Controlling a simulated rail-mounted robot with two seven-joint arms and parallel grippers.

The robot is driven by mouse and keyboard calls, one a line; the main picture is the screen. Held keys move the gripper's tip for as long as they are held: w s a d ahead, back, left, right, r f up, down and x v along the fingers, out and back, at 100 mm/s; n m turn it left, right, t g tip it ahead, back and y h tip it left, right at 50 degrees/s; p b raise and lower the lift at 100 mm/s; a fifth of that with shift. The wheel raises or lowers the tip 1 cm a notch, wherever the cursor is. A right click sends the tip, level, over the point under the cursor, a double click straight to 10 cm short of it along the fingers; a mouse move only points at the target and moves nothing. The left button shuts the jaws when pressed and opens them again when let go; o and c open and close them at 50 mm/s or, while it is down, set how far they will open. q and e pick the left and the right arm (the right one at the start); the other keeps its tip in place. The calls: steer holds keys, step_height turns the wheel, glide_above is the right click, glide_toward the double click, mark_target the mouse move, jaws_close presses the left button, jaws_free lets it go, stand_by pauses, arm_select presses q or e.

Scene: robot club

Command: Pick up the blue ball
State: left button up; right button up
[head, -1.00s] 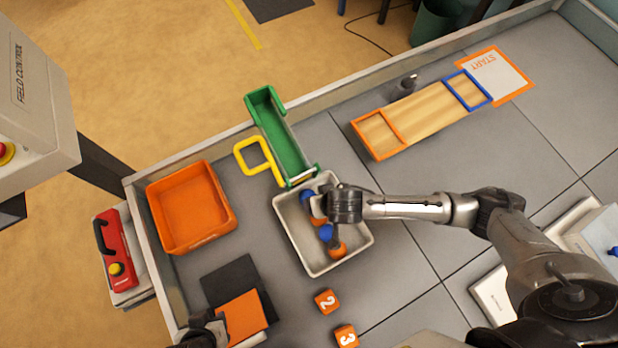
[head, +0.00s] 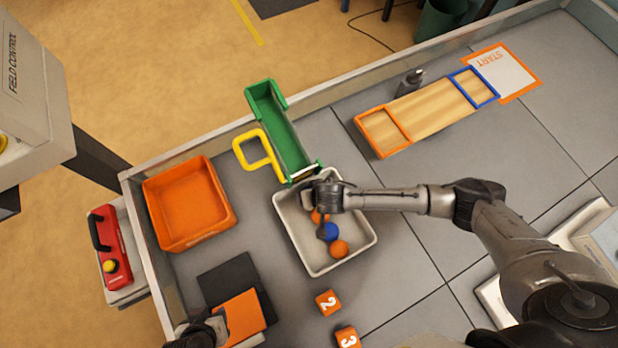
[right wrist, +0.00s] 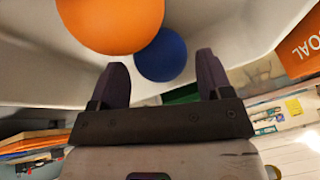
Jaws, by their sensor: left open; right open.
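A blue ball (head: 329,232) lies in the white tray (head: 353,256) in the head view. It touches or nearly touches an orange ball (head: 339,249); another orange ball (head: 316,216) is partly hidden by my right gripper (head: 315,211). In the right wrist view, my right gripper (right wrist: 163,78) is open and empty. A blue ball (right wrist: 160,55) shows just beyond the gap between its fingers, with an orange ball (right wrist: 110,22) partly in front of it. Whether both views show the same blue ball I cannot tell. My left gripper (head: 202,334) is low at the bottom left, beside an orange square.
A green chute (head: 280,130) with a yellow loop handle (head: 237,152) ends at the tray's far edge. An orange bin (head: 150,200) stands left of the tray. Two numbered orange cubes (head: 328,302) lie in front of it. A wooden ramp (head: 430,112) lies at the back right.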

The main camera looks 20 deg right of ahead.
steer(key=shift+x, duration=1.3)
steer(key=shift+c, duration=0.5)
steer(key=c, duration=0.6)
steer(key=shift+o, duration=0.2)
